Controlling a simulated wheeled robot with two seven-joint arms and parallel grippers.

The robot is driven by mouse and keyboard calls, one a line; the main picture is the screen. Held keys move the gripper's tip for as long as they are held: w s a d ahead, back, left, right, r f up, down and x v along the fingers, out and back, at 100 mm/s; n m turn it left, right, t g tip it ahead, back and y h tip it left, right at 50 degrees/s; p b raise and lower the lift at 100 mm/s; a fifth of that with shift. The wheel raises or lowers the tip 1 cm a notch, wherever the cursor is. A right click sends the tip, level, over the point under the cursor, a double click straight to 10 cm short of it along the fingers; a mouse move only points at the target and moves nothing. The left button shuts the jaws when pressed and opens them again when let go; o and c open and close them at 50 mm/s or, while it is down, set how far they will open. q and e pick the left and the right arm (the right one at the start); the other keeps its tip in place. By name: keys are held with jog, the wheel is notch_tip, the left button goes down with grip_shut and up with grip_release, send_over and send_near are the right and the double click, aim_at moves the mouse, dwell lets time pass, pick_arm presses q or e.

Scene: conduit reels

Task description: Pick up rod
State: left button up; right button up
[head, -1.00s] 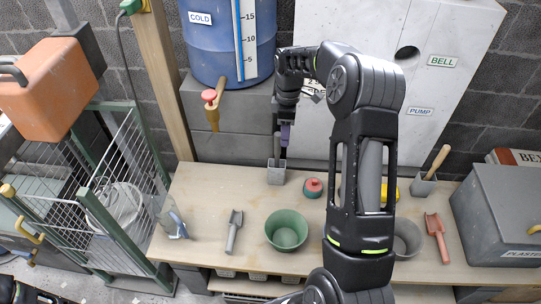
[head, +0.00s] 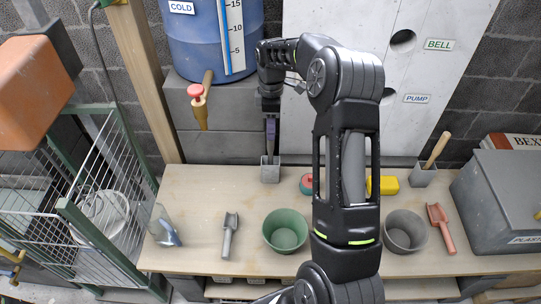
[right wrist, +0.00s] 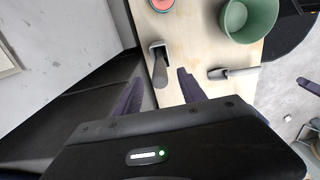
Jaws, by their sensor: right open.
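A small grey square holder (head: 270,174) stands near the back edge of the workbench. A grey rod (right wrist: 160,71) stands up out of this holder (right wrist: 157,46) in the right wrist view, with its upper end toward the camera. My right gripper (head: 270,143) points down above the holder and hides most of the rod in the head view. Its two purple fingers are open, and in the right wrist view the gripper (right wrist: 160,77) has one finger on each side of the rod, with gaps showing. My left gripper is not in view.
The workbench (head: 190,200) also bears a green pot (head: 285,231), a grey pot (head: 405,232), a scoop (head: 230,235), a red trowel (head: 441,228) and a second holder (head: 423,176) with a wooden handle. A tap (head: 198,105) juts out left of my right gripper.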

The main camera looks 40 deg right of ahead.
jog(key=shift+f, duration=1.3)
jog(key=p, duration=0.2)
send_over(271, 156)
jog(key=w, duration=0.1)
notch_tip(271, 156, down, 5)
jog(key=shift+d+f, duration=0.1)
jog(key=shift+d, duration=0.2)
jog(key=shift+c, duration=0.3)
grip_shut()
